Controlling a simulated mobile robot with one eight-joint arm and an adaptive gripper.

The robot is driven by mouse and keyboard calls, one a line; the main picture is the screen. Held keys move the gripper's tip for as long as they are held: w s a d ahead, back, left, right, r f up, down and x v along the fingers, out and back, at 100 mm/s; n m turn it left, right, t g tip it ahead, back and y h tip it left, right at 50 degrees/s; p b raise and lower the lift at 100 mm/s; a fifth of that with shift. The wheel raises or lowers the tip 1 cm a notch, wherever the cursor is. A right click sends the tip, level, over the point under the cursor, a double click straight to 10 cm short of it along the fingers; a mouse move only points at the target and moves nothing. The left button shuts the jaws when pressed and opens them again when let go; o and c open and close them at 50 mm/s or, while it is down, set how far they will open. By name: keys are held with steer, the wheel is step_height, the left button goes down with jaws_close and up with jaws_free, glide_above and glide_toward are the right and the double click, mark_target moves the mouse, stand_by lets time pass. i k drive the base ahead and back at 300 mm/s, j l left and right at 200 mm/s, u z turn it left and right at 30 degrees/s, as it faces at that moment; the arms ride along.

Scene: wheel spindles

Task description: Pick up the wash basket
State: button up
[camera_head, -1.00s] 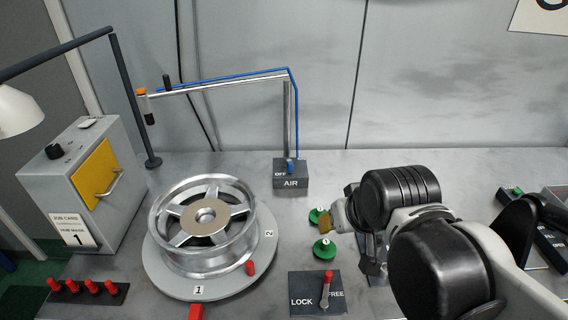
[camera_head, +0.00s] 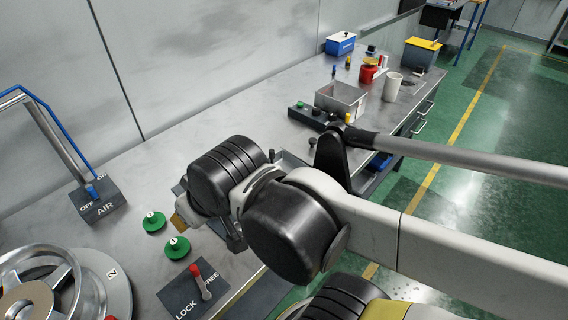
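An open grey metal box (camera_head: 342,98) stands on the far part of the bench, right of the upper middle. It looks like the wash basket, though no label on it is readable. My arm crosses the middle and right of the view. The end of my arm, with my gripper (camera_head: 187,214), is over the near bench by the green knobs, well apart from the metal box. Its fingers are not clearly visible, so I cannot tell whether they are open.
A wheel (camera_head: 38,290) on a turntable is at lower left. Green knobs (camera_head: 178,247), a LOCK/FREE panel (camera_head: 195,292) and an AIR box (camera_head: 97,201) are nearby. A button box (camera_head: 308,116), white cup (camera_head: 392,87) and red container (camera_head: 369,72) flank the metal box. Green floor is right.

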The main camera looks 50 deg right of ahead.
mark_target(289, 162)
steer(key=z, duration=1.35)
steer(key=i+l+z, duration=0.35)
steer(key=i+l, duration=0.15)
